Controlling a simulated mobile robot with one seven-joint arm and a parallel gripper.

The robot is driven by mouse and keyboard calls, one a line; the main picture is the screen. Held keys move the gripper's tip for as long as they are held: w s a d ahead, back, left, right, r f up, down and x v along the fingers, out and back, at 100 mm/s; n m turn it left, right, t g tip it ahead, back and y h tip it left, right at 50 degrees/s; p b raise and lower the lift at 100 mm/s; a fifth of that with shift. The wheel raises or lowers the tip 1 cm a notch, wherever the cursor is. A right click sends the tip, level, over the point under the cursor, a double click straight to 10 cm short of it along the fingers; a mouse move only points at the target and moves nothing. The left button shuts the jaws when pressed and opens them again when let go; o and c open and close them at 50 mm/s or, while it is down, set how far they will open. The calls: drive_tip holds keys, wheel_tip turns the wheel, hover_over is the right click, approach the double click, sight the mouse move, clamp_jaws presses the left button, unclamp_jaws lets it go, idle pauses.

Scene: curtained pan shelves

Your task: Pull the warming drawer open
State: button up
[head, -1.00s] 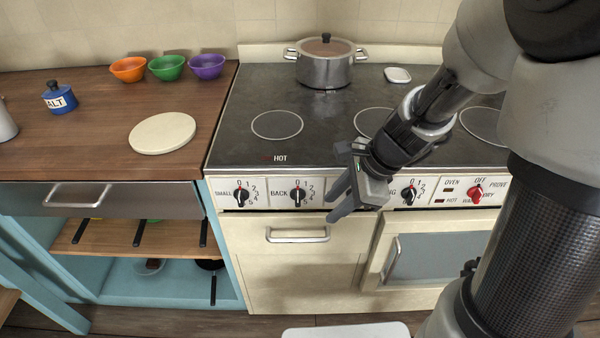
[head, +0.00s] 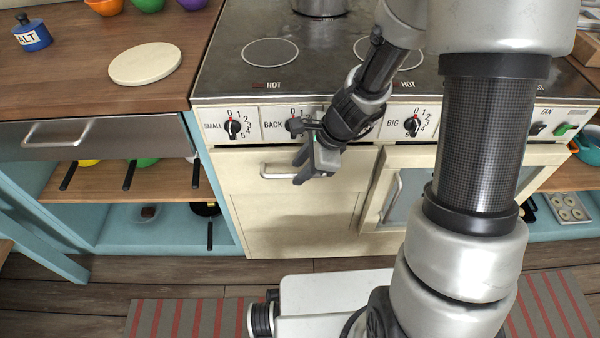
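The warming drawer is most likely the cream front (head: 290,215) under the stove, left of the oven door; its front looks flush with the stove.
The oven door with its upright handle (head: 391,197) is just right of the drawer. Control knobs (head: 233,127) stick out above. A blue shelf unit (head: 150,232) stands to the left.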

drive_tip(key=shift+w+a+f, duration=0.1)
drive_tip(key=shift+a+f, duration=0.05)
drive_tip(key=shift+f, duration=0.15)
clamp_jaws()
